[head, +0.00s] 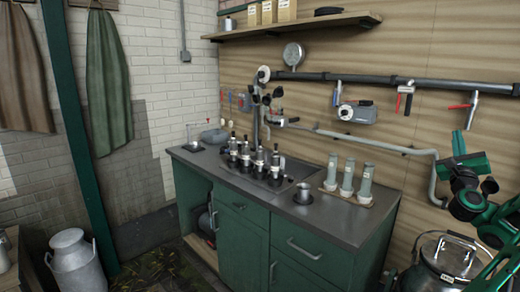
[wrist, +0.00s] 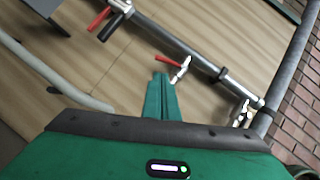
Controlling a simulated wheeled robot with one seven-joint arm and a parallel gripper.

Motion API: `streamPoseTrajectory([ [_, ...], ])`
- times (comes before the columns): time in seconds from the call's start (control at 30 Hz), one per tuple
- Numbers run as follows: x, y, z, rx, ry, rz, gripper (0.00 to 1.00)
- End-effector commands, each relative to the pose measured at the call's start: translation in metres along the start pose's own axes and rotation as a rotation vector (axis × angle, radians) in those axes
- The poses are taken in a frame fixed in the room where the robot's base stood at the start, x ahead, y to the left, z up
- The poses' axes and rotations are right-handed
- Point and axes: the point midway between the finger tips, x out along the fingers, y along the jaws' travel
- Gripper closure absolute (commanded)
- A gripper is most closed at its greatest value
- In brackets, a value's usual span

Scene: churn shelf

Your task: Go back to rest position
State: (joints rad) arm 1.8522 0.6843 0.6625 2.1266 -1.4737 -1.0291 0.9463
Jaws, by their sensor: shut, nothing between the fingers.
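My gripper (wrist: 162,76) shows in the wrist view with its two green fingers together and nothing between them. It points at the wood-panelled wall (wrist: 120,70), near a grey pipe (wrist: 180,45) with red-handled valves (wrist: 170,63). My green arm shows at the right edge of the head view, in front of the wall and above a metal churn (head: 452,256). I cannot tell whether the gripper touches anything.
A green cabinet (head: 245,235) with a dark worktop carries several bottle-like metal vessels, a metal cup (head: 303,193) and grey cylinders (head: 347,180) in a rack. A shelf (head: 300,27) hangs above. Another churn (head: 75,262) stands at lower left.

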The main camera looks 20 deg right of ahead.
Motion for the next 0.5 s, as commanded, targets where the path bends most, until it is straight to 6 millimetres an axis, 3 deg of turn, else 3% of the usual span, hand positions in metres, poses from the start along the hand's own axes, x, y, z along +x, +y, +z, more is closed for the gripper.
streamPoseTrajectory([
  [0.13, 0.001, 0.013, 0.007, -0.026, -0.013, 0.033, 1.0],
  [0.23, 0.002, 0.047, 0.025, -0.09, -0.047, 0.116, 1.0],
  [0.37, -0.007, 0.119, 0.059, -0.232, -0.126, 0.296, 1.0],
  [0.5, -0.033, 0.201, 0.093, -0.414, -0.236, 0.513, 1.0],
])
